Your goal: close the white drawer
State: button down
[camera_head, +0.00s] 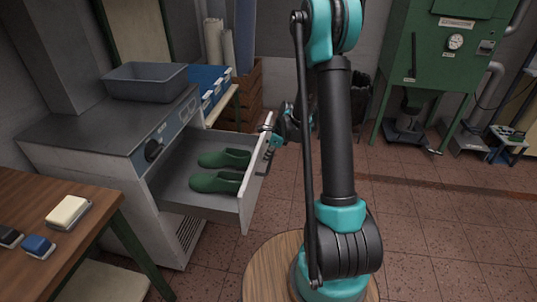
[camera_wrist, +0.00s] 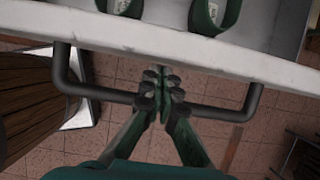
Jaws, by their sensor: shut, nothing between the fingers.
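The white drawer (camera_head: 256,185) is pulled well out of the grey-topped cabinet (camera_head: 85,150) in the head view. In the head view my gripper (camera_head: 275,136) is at the drawer's outer side, partly hidden.
A grey bin (camera_head: 146,82) stands on the cabinet. A wooden table (camera_head: 95,205) with small blocks is at the left. A green machine (camera_head: 437,75) is at the back right. The tiled floor between is clear.

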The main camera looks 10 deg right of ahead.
jog(key=shift+a, duration=0.1)
dwell(0.3)
jog(key=w+a, duration=0.3)
jog(key=a, duration=0.7)
jog(key=w+a, duration=0.3)
jog(key=a, duration=0.7)
jog(key=w+a, duration=0.4)
jog(key=a, duration=0.7)
